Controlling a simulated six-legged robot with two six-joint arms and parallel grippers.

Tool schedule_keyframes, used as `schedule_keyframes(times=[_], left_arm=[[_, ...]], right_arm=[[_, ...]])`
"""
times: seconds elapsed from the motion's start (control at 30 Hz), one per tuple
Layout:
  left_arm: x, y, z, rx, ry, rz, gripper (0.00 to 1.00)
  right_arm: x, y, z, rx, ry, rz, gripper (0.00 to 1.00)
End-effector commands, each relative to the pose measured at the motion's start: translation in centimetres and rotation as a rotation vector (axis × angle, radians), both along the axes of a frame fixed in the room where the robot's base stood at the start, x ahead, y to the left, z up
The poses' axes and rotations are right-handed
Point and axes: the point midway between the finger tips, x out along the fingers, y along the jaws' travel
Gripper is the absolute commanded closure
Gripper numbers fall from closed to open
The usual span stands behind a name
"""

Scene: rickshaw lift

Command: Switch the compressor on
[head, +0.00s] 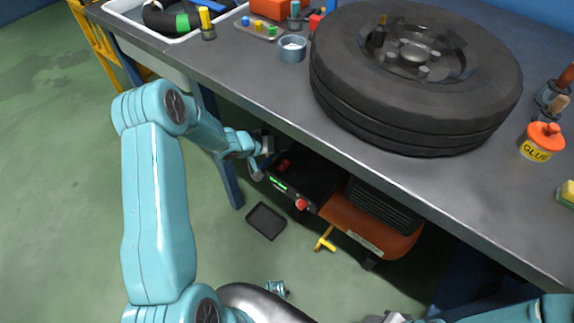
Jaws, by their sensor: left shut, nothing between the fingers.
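The compressor (370,225) stands on the floor under the workbench, with an orange body and a dark ribbed block. At its left end is a black box (318,181) with a red piece on top, a small green lit strip and a red knob (301,204) on its front. My left gripper (260,165) is shut and empty at the left end of the black box, close to its top; I cannot tell whether it touches. My right arm enters at the bottom right, and a grey part of its gripper (390,318) shows at the bottom edge, its fingers unclear.
The workbench (240,85) overhangs the compressor. A large wheel (415,80), a glue pot (541,141), a metal cup (292,48) and a white bin (128,22) stand on it. A black tray (266,221) and a yellow valve handle (325,239) are low near the compressor. Green floor is clear at left.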

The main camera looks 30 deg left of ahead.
Motion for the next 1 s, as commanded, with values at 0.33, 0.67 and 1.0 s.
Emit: schedule_keyframes(times=[0.33, 0.67, 1.0], left_arm=[[0.7, -0.2, -5.1, 0.000, 0.002, 0.001, 1.00], [1.0, -0.2, -6.4, 0.000, 0.000, 0.000, 1.00], [1.0, -0.2, -6.4, 0.000, 0.000, 0.000, 1.00]], right_arm=[[0.0, 0.0, -5.1, 0.000, 0.000, 0.000, 0.55], [0.0, 0.0, -5.5, 0.000, 0.000, 0.000, 0.55], [0.0, 0.0, -5.5, 0.000, 0.000, 0.000, 0.55]])
